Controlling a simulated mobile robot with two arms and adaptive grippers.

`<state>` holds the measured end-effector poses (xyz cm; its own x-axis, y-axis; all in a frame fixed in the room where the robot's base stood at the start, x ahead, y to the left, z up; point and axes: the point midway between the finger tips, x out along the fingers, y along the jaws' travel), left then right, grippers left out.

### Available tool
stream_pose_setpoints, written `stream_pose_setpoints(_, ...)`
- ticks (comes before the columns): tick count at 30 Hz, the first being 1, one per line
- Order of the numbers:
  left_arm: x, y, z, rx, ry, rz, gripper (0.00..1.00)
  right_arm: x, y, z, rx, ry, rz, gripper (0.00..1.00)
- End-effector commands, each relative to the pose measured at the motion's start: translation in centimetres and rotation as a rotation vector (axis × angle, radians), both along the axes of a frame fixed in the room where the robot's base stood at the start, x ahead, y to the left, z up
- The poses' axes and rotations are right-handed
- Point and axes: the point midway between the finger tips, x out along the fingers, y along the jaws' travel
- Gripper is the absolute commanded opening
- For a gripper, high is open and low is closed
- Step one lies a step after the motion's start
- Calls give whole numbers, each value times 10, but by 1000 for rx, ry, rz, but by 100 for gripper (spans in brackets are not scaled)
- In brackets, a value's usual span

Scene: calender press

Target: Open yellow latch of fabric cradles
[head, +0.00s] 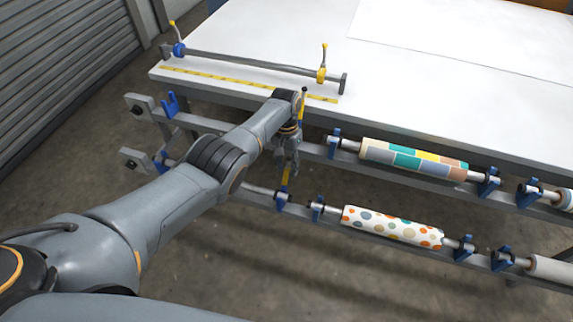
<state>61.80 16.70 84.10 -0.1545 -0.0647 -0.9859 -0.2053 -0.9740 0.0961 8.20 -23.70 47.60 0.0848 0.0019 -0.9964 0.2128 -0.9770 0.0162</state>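A yellow latch (285,180) shows as a narrow upright strip at the front of the table frame, with a yellow part also above my gripper. My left gripper (287,168) points down in front of it and hides its middle. I cannot tell whether the fingers touch the latch or are closed on it. Blue cradles hold two fabric rolls to the right: a patchwork roll (414,158) on the upper rail and a dotted roll (392,226) on the lower rail. My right gripper is not in view.
A white table (270,35) lies behind, with a grey bar (250,65) with yellow and blue clamps and a yellow ruler (215,78) near its front edge. Empty blue cradles (170,104) stand at the left. A grey shutter (60,60) is far left. The floor in front is clear.

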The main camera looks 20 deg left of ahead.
Motion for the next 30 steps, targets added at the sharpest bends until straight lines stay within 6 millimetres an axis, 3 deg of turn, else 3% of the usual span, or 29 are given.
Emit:
stream_pose_setpoints(11,3,1,13,1,-2,0,37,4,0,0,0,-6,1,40)
stream_pose_setpoints(24,17,6,97,1,-2,-1,37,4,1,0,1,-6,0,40)
stream_pose_setpoints(30,19,7,115,1,1,0,37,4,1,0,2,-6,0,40)
